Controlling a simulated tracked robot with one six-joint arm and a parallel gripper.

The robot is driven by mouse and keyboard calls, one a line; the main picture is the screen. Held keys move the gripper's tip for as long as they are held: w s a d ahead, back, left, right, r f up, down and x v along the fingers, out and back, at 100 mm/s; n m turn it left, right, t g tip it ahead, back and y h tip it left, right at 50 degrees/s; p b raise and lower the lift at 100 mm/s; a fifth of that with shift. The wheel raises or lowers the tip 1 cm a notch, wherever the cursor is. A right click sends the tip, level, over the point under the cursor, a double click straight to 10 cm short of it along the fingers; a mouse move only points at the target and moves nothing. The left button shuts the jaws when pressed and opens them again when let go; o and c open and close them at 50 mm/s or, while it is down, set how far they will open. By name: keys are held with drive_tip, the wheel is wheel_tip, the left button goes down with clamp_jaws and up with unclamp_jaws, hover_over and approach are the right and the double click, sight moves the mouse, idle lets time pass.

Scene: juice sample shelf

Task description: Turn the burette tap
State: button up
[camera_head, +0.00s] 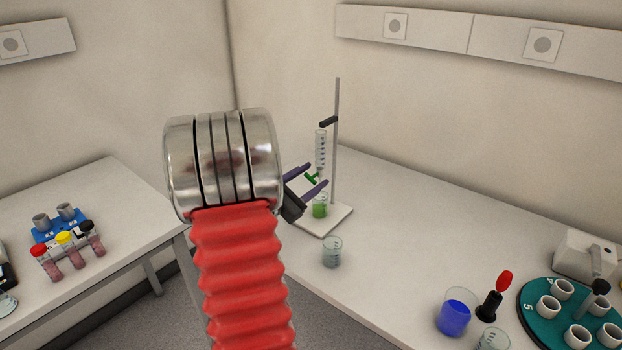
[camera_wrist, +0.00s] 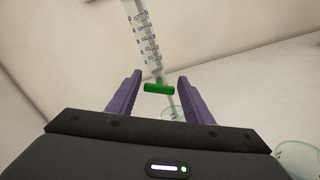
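The burette (camera_head: 321,150) is a clear graduated tube held upright on a stand with a grey rod (camera_head: 336,130) and a white base (camera_head: 325,219). Its green tap (camera_head: 312,178) sits at the lower end; in the wrist view the tap (camera_wrist: 159,88) lies crosswise under the tube (camera_wrist: 146,38). My gripper (camera_head: 309,178) is open, with its purple fingers on either side of the tap. In the wrist view there is a gap between the tap and each finger of the gripper (camera_wrist: 158,86). A beaker with green liquid (camera_head: 320,207) stands under the burette.
An empty beaker (camera_head: 332,252) stands in front of the stand. At the right are a beaker of blue liquid (camera_head: 455,316), a red-topped dropper bottle (camera_head: 493,298) and a green round tray (camera_head: 540,325) with cups.

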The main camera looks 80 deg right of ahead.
drive_tip(key=c, duration=0.9)
drive_tip(key=shift+o, duration=0.2)
drive_tip(key=shift+n, duration=2.7)
drive_tip(key=shift+f, duration=0.1)
drive_tip(key=o, duration=1.1)
drive_tip(key=shift+c, duration=0.2)
drive_tip(key=shift+w, duration=0.1)
